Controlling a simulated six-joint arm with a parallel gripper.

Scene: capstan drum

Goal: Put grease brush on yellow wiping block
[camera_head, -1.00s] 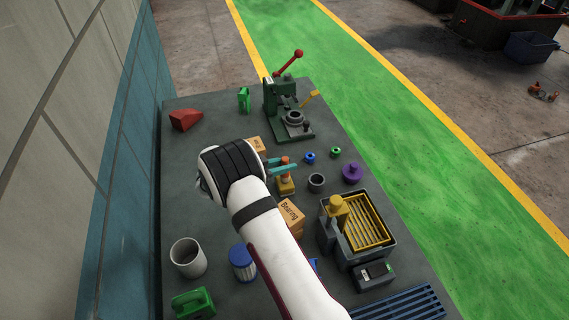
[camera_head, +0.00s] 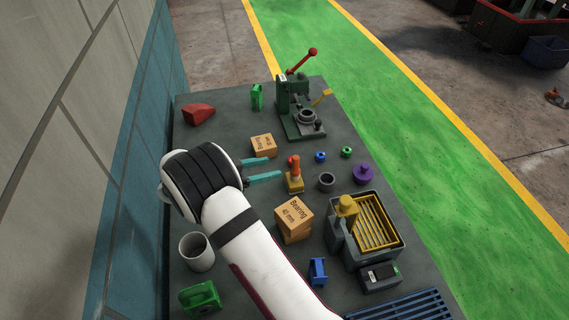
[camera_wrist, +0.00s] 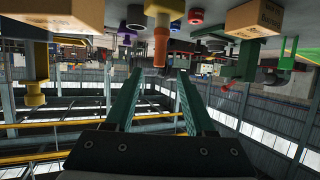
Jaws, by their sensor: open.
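The grease brush appears to be the orange upright piece (camera_head: 293,164), also in the wrist view (camera_wrist: 160,46). It stands on a yellow block (camera_head: 295,186), which I take to be the wiping block; its base also shows in the wrist view (camera_wrist: 164,9). My gripper (camera_head: 275,167) is open and empty, its teal fingers pointing at the brush from the left with a small gap. In the wrist view the fingertips (camera_wrist: 160,72) lie apart, with the brush beyond and between them. The contact between brush and block is too small to make out fully.
Bearing boxes (camera_head: 293,215) (camera_head: 264,145) stand close on either side of the fingers. A grey ring (camera_head: 327,181) and purple piece (camera_head: 363,173) lie right of the block. A green press (camera_head: 297,109) stands behind, a grey bin with yellow grate (camera_head: 390,242) front right.

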